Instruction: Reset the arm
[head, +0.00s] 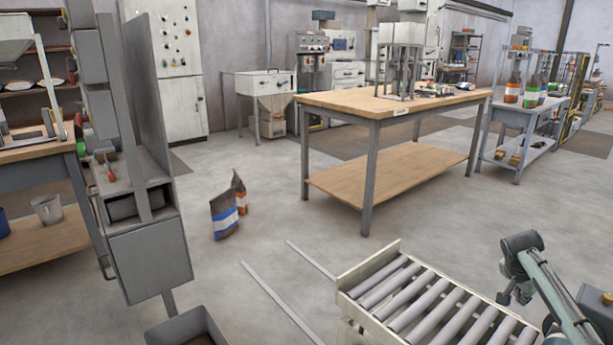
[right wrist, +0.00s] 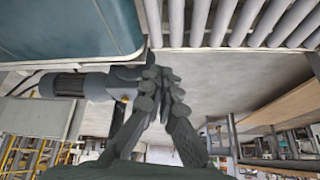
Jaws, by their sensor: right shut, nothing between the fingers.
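My right arm comes in from the lower right in the head view. Its gripper (head: 506,296) hangs low, above the right part of the roller conveyor. In the right wrist view the fingers (right wrist: 160,88) are closed together with nothing between them. My left arm and gripper are not in view.
The roller conveyor (head: 392,318) stands at the lower right; its rollers (right wrist: 238,22) also show in the right wrist view. The grey bagging machine (head: 155,262) is at the left. Two bags (head: 223,215) stand on the floor.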

